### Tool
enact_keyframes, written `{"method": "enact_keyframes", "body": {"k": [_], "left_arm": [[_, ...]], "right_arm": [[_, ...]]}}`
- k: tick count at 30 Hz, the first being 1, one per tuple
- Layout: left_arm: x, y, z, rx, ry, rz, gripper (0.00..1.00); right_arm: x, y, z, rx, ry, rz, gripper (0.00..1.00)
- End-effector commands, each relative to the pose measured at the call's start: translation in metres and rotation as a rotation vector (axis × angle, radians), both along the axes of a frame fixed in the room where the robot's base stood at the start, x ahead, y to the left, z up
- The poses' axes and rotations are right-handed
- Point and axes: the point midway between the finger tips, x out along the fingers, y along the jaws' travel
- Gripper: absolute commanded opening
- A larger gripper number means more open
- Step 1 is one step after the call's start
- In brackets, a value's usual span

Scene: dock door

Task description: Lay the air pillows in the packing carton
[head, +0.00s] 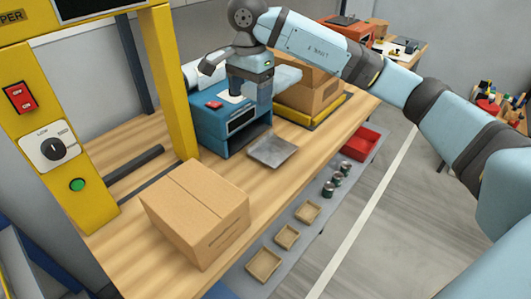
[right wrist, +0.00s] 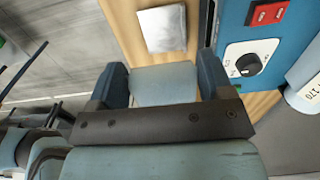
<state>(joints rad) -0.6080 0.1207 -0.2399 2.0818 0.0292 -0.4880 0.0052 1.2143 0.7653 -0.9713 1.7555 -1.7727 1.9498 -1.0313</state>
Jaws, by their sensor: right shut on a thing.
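My right gripper (head: 250,90) is low over the blue machine (head: 225,125). In the right wrist view its two fingers (right wrist: 163,85) are shut on a pale blue, pillow-like thing (right wrist: 165,78), which looks like an air pillow. A silvery square piece (head: 272,150) lies on the bench before the machine, and in the right wrist view (right wrist: 162,28). My left gripper is not seen.
A closed carton (head: 195,215) sits at the bench's near end, beside a yellow frame (head: 175,85). A lower shelf holds small trays (head: 265,262), several cans (head: 335,182) and a red bin (head: 360,143). Bare bench (head: 240,172) lies between closed carton and machine.

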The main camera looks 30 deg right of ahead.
Motion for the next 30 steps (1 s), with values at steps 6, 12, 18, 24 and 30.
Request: {"method": "enact_keyframes", "body": {"k": [6, 12, 18, 24, 30], "left_arm": [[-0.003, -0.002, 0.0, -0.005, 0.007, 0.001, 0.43], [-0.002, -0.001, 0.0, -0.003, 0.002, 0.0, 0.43], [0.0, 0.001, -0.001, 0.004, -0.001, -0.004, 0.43], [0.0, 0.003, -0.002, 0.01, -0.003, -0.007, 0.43], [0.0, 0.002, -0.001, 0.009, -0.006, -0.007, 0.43]], "right_arm": [[0.0, 0.0, 0.001, 0.0, 0.0, -0.001, 0.51], [0.0, 0.0, -0.018, -0.001, 0.003, -0.001, 0.51], [-0.001, 0.0, -0.071, -0.002, 0.005, -0.001, 0.51], [-0.001, 0.0, -0.122, -0.001, 0.003, 0.001, 0.51], [0.0, 0.0, -0.152, 0.001, 0.0, 0.0, 0.51]]}}
